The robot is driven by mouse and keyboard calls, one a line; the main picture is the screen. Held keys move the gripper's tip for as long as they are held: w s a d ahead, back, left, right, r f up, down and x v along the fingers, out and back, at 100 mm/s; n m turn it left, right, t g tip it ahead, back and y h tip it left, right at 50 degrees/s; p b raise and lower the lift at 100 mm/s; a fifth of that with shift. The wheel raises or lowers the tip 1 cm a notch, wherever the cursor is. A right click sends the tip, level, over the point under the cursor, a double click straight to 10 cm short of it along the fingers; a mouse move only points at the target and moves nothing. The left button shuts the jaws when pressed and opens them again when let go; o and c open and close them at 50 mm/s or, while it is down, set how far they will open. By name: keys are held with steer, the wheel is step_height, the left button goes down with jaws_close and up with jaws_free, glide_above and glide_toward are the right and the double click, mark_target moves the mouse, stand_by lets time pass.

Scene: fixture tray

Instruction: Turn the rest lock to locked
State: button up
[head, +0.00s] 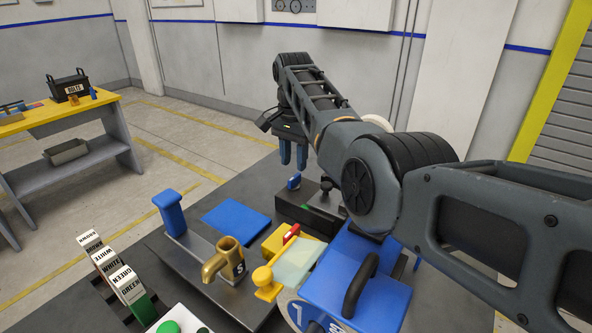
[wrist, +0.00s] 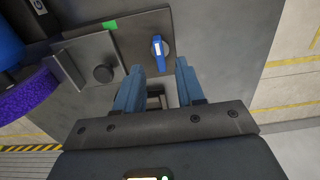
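A small blue lever with a white mark, which I take for the rest lock (head: 294,182), stands on a dark plate at the back of the bench. In the wrist view the lever (wrist: 158,50) lies just beyond my fingertips, in line with the gap, its long side running up and down the picture. A green mark (wrist: 109,25) is on the plate left of it. My gripper (head: 293,165) points down above the lever, its blue fingers apart. In the wrist view my gripper (wrist: 159,68) is open and empty. I see no contact with the lever.
A dark round knob (wrist: 103,73) on a grey block stands left of the lever. A purple-rimmed blue part (wrist: 25,95) lies further left. In the head view, a brass spout (head: 222,260), blue upright handle (head: 170,213), and blue box (head: 345,280) stand nearer me.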

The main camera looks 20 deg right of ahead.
mark_target(295, 177)
steer(key=shift+d+f, duration=0.1)
steer(key=shift+f, duration=2.4)
steer(key=shift+c, duration=0.4)
jaws_close()
